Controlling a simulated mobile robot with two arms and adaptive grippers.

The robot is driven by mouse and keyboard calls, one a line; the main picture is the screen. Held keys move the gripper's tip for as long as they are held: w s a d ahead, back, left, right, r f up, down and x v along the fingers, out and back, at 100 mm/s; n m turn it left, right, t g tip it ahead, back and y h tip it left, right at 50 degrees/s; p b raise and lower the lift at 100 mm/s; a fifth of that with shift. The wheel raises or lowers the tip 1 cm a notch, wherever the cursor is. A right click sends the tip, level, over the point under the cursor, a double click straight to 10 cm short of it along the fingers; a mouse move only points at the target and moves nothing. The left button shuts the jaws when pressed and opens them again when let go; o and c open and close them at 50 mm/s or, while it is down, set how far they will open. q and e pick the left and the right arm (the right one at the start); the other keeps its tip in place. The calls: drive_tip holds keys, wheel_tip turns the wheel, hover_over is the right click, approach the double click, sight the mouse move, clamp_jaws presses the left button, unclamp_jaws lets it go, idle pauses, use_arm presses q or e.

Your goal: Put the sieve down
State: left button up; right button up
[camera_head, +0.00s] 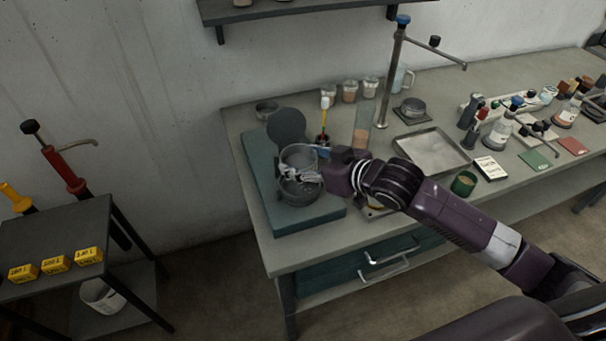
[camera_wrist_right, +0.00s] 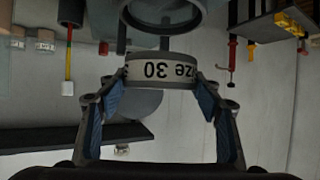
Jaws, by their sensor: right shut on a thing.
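My right gripper (camera_head: 301,175) is shut on the sieve (camera_head: 298,154), a short grey metal ring. In the right wrist view, which is upside down, the sieve (camera_wrist_right: 162,72) shows a pale band marked "Size 30" between the blue finger pads. A round grey metal vessel (camera_head: 300,191) is just below it over the teal mat (camera_head: 269,172). In the wrist view this vessel (camera_wrist_right: 163,14) appears apart from the sieve, with a gap between them. My left gripper is not in view.
A dark round disc (camera_head: 287,125) stands up behind the sieve. The front left part of the mat (camera_head: 283,216) is bare.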

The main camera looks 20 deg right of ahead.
sight(303, 186)
drive_tip(key=shift+f, duration=0.8)
drive_tip(key=shift+f+p, duration=0.3)
drive_tip(key=shift+f, duration=1.8)
drive_tip(key=o, duration=1.2)
drive_tip(key=shift+f, duration=0.1)
